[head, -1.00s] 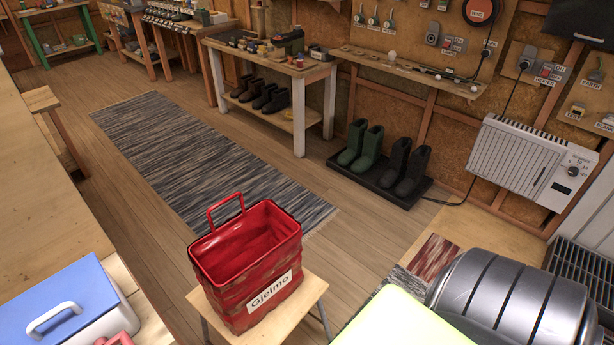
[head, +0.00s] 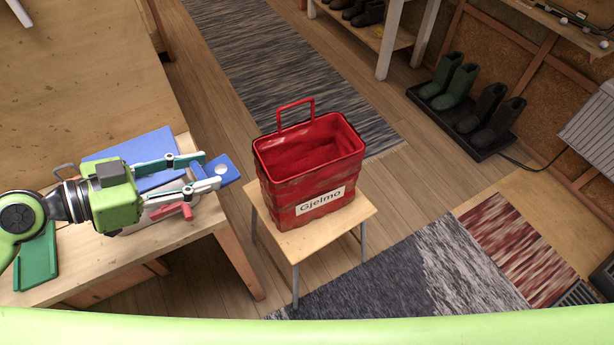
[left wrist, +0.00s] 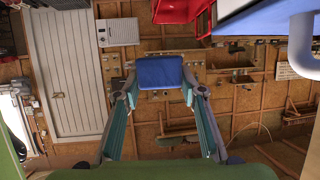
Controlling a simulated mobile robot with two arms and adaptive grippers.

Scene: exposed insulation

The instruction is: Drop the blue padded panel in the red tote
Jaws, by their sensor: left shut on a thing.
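My left gripper (head: 210,171) reaches in from the left and is shut on the blue padded panel (head: 229,168). In the left wrist view the panel (left wrist: 160,71) shows as a small blue piece between the two fingertips (left wrist: 161,86). The gripper holds it above the wooden bench, left of the red tote and apart from it. The red tote (head: 305,190), labelled "Gjelmo", stands upright and open on a small wooden stool, its handle raised at the back. Part of the tote (left wrist: 180,9) shows at the top of the left wrist view. My right gripper is not in view.
The wooden bench (head: 120,262) holds a blue-lidded box (head: 135,147), a red item (head: 172,211) and a green tray (head: 37,262). The stool (head: 290,247) stands right of the bench with a floor gap between. Boots (head: 455,88) stand on a tray at the far right.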

